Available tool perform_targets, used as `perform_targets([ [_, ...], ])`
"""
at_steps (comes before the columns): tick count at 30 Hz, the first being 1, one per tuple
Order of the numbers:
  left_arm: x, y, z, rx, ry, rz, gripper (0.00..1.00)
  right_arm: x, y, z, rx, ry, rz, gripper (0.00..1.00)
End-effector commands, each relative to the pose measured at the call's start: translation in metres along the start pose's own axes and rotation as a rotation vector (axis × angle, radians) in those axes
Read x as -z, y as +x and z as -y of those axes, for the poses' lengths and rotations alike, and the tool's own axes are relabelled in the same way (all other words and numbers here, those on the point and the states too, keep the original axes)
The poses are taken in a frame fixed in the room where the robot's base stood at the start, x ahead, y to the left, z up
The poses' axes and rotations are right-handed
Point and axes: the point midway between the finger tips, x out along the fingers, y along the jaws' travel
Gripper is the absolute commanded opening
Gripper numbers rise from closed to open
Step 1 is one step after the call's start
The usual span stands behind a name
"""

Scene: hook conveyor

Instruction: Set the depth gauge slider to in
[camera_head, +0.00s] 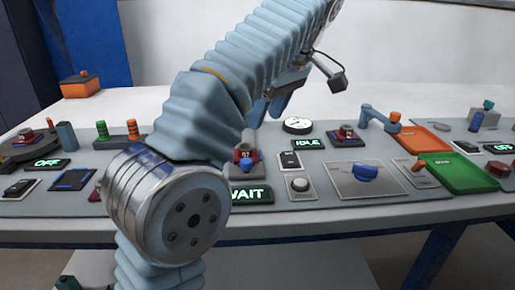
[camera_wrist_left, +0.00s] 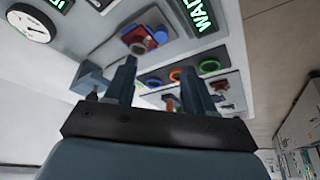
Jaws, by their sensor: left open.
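I cannot pick out a depth gauge slider for sure in either view, and no label for it is readable; part of the panel is hidden behind my left arm. My left gripper (camera_head: 270,106) is open and empty above the panel, behind a red-and-blue fixture (camera_head: 245,160) in the head view. In the left wrist view my left gripper (camera_wrist_left: 159,66) has its two fingers apart. A blue block (camera_wrist_left: 90,78) shows beside the left finger, and the red-and-blue fixture (camera_wrist_left: 140,38) lies past the fingertips. My right gripper is not in view.
A lit WAIT display (camera_head: 250,194), a round dial (camera_head: 297,125), an IDLE display (camera_head: 309,143) and a blue knob (camera_head: 364,173) are on the panel. Orange (camera_head: 425,138) and green (camera_head: 470,173) trays stand at right. The white surface behind the panel is mostly clear.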

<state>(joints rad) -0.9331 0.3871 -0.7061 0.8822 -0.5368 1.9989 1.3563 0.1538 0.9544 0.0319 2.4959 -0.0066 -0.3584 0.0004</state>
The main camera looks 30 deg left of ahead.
Motion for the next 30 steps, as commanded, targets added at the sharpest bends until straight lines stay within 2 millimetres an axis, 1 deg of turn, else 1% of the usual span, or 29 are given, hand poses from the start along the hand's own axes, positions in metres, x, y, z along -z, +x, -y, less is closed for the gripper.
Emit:
perform_targets([
  [5, 0.0, 0.022, 0.001, 0.002, 0.003, 0.003, 0.54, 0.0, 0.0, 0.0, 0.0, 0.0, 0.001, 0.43],
  [12, -0.001, 0.078, 0.001, 0.003, 0.004, 0.002, 0.54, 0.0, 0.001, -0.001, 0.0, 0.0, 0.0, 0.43],
  [15, -0.001, 0.099, 0.001, 0.002, 0.004, 0.001, 0.54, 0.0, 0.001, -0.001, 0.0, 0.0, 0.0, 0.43],
  [18, 0.0, 0.115, 0.0, 0.001, 0.002, 0.001, 0.54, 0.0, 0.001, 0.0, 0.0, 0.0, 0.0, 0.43],
  [21, 0.0, 0.126, 0.0, 0.0, 0.003, 0.0, 0.54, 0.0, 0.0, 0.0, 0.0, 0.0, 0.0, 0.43],
  [24, 0.0, 0.132, 0.0, -0.001, 0.002, 0.0, 0.54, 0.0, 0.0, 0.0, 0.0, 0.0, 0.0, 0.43],
  [30, -0.001, 0.135, 0.0, -0.001, 0.002, 0.0, 0.54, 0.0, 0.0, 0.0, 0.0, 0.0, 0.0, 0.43],
])
